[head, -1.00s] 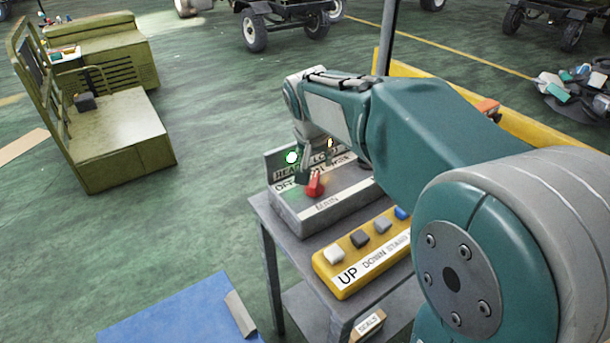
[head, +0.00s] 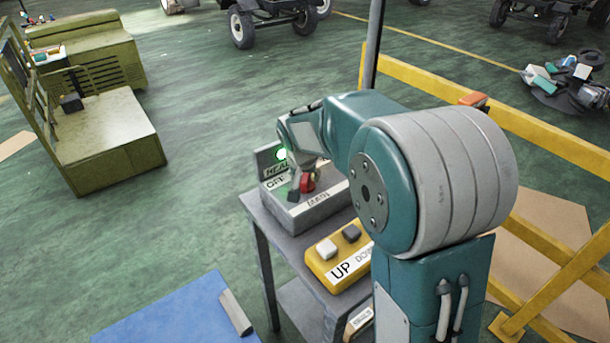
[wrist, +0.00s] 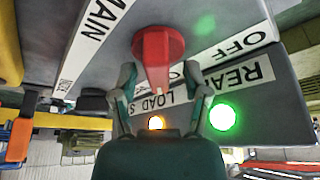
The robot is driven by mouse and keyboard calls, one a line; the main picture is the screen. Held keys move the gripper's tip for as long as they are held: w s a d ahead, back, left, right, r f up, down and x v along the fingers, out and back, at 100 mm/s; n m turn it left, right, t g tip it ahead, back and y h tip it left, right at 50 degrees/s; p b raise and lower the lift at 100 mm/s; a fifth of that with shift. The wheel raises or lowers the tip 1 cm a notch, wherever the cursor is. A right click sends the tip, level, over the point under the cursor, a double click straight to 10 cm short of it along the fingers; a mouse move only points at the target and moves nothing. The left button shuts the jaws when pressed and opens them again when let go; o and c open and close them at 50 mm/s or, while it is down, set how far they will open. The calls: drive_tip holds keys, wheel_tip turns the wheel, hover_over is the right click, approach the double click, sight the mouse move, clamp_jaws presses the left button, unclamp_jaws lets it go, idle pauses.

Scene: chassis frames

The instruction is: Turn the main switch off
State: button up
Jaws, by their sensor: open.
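The red main switch handle (head: 307,182) stands on a grey box marked MAIN (head: 318,205). In the wrist view the red handle (wrist: 157,48) has a round red base, and its narrow end points toward my gripper (wrist: 160,72). My gripper's two fingers are apart, one on each side of that narrow end; I cannot tell whether either touches it. The OFF label (wrist: 246,41) lies beside the handle. In the head view my gripper (head: 301,184) is at the handle and partly hides it. A green lamp (wrist: 222,117) and an orange lamp (wrist: 156,123) are lit on the panel.
A yellow button box (head: 335,270) marked UP and DOWN sits in front on the same grey table (head: 262,222). A yellow railing (head: 430,85) runs behind and to the right. A blue mat (head: 175,315) lies on the floor at the lower left. Open green floor is left of the table.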

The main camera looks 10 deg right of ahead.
clamp_jaws()
drive_tip(key=shift+n, duration=0.4)
drive_tip(key=n+y, duration=0.2)
drive_tip(key=n, duration=0.2)
drive_tip(key=shift+t, duration=0.3)
drive_tip(key=n+y, duration=0.1)
drive_tip(key=n, duration=0.3)
drive_tip(key=shift+n+y, duration=0.4)
drive_tip(key=n, duration=0.2)
drive_tip(key=n+g+y, duration=0.1)
drive_tip(key=n, duration=0.1)
drive_tip(key=shift+g, duration=0.3)
drive_tip(key=shift+n+g+y, duration=0.5)
drive_tip(key=shift+n+g, duration=0.1)
drive_tip(key=shift+n, duration=1.6)
